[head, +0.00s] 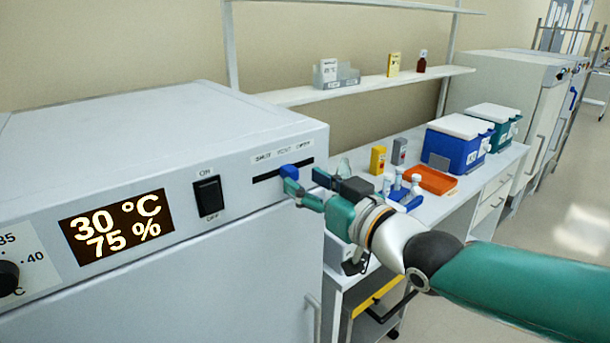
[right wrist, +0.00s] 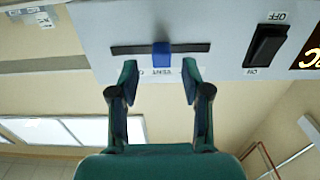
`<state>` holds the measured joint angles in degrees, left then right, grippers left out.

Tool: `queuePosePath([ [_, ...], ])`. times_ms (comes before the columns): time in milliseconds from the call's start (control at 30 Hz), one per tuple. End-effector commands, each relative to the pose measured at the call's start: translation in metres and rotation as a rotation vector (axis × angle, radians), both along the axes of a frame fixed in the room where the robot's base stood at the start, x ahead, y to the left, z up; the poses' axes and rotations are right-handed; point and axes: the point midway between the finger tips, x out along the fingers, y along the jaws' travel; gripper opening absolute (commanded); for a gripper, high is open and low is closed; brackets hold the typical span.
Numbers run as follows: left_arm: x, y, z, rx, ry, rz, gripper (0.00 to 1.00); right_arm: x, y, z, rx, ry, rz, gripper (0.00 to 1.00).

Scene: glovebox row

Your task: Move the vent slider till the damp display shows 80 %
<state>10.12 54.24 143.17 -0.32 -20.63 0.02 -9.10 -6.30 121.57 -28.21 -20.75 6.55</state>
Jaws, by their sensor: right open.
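The incubator's display (head: 117,226) reads 30 °C and 75 %. The blue vent slider knob (head: 289,171) sits near the middle of its dark slot (head: 267,177), under the labels shut, vent and open. My right gripper (head: 306,186) is open at the slot. In the right wrist view, turned upside down, the knob (right wrist: 162,52) lies between the lines of the two fingertips (right wrist: 160,70), with a gap on each side. I cannot tell whether the tips reach past the knob's front. My left gripper is not in view.
A black on/off switch (head: 208,196) is beside the slot, left in the head view. A dial (head: 8,278) is at the far left. The bench on the right holds an orange tray (head: 431,180), small bottles and blue and green boxes. A shelf (head: 370,83) runs above.

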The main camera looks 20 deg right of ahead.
Motion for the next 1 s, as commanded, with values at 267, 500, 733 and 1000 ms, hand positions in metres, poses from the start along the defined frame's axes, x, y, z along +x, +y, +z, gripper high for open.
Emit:
queuePosePath([
  [267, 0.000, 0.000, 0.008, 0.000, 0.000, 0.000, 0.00, 0.027, 0.010, 0.001, 0.000, 0.000, 0.001, 0.48],
  [500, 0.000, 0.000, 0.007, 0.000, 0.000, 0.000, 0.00, 0.029, 0.011, 0.000, 0.000, -0.001, 0.000, 0.48],
  [733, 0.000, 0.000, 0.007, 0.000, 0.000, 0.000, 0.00, 0.029, 0.010, 0.000, 0.000, 0.000, 0.000, 0.25],
  [1000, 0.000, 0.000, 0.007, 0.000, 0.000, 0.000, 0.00, 0.029, 0.010, 0.000, 0.000, 0.000, 0.000, 0.00],
])
